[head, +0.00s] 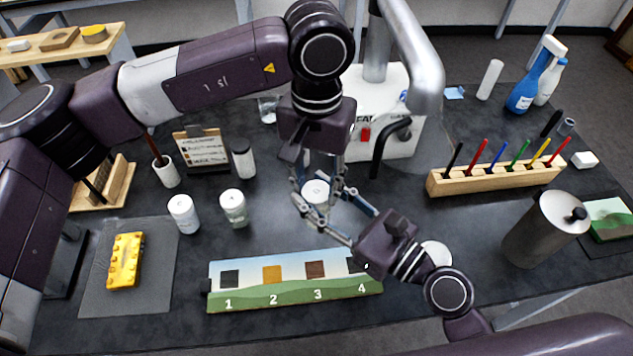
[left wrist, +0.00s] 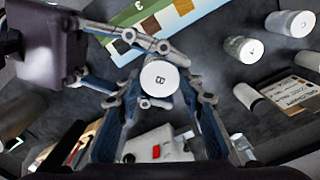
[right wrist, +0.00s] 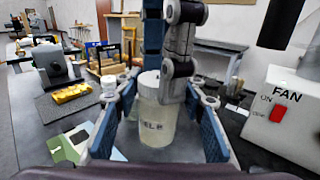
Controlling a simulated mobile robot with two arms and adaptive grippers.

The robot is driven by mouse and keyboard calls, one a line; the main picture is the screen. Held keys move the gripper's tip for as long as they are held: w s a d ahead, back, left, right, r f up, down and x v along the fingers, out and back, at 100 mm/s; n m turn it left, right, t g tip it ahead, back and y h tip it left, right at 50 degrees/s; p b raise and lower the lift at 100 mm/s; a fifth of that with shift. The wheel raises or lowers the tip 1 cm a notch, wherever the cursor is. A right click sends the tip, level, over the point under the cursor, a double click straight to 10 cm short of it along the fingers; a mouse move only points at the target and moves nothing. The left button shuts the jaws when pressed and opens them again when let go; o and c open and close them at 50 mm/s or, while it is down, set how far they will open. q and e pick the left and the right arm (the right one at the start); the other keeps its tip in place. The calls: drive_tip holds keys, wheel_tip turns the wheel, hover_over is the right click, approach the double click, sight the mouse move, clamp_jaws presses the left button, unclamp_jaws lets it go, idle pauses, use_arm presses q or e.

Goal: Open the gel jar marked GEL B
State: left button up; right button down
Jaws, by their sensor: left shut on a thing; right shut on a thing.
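The jar marked GEL B (right wrist: 157,125) stands upright between my two grippers, its pale body and partly hidden label showing in the right wrist view. Its white lid, marked B, shows from above in the left wrist view (left wrist: 157,76) and in the head view (head: 315,190). The lid sits on top of the jar. My left gripper (head: 318,208) comes down from above and is shut on the lid. My right gripper (head: 338,215) reaches in from the lower right and is shut on the jar body, with a finger on each side (right wrist: 165,115).
Two other white-lidded jars (head: 184,213) (head: 234,206) stand to the left. A numbered colour strip (head: 295,297) lies in front. The white fan base (head: 402,140) is behind, a pen rack (head: 490,178) and a grey canister (head: 540,235) to the right.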

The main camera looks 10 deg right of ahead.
use_arm(q)
drive_tip(key=o, duration=1.3)
wheel_tip(320, 180, up, 4)
drive_tip(key=shift+r, duration=0.2)
wheel_tip(320, 180, up, 3)
drive_tip(key=m, duration=0.3)
drive_tip(key=shift+r, duration=0.15)
wheel_tip(320, 180, down, 8)
drive_tip(key=shift+r, duration=0.1)
